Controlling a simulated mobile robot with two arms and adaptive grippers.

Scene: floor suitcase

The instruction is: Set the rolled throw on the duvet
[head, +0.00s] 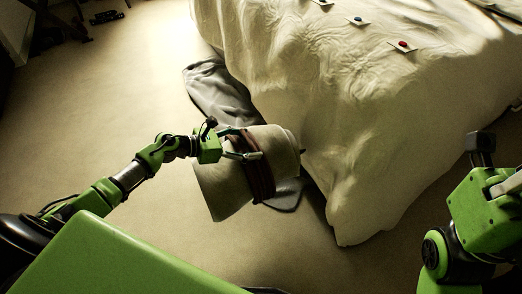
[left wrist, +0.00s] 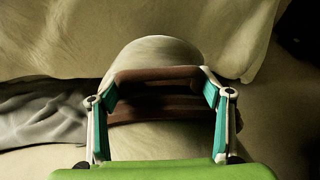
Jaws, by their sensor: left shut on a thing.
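The rolled throw (head: 225,188) is a thick beige roll with dark brown straps and a brown handle. My left gripper (head: 250,145) is shut on it at the strapped part, beside the bed's near corner. In the left wrist view, the brown handle (left wrist: 160,75) spans between my left fingers, with the pale end of the roll (left wrist: 160,50) beyond. The cream duvet (head: 300,75) covers the bed and hangs down its sides. The picture does not settle whether the roll touches the duvet's hanging side. Part of my right gripper (head: 485,205) shows at the right edge; its fingers cannot be made out.
A grey cloth (head: 215,88) lies on the floor along the bed, partly behind the roll. Several small cards with coloured pieces, one red (head: 402,45), lie on the bed top. Dark items (head: 72,30) stand at the far left.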

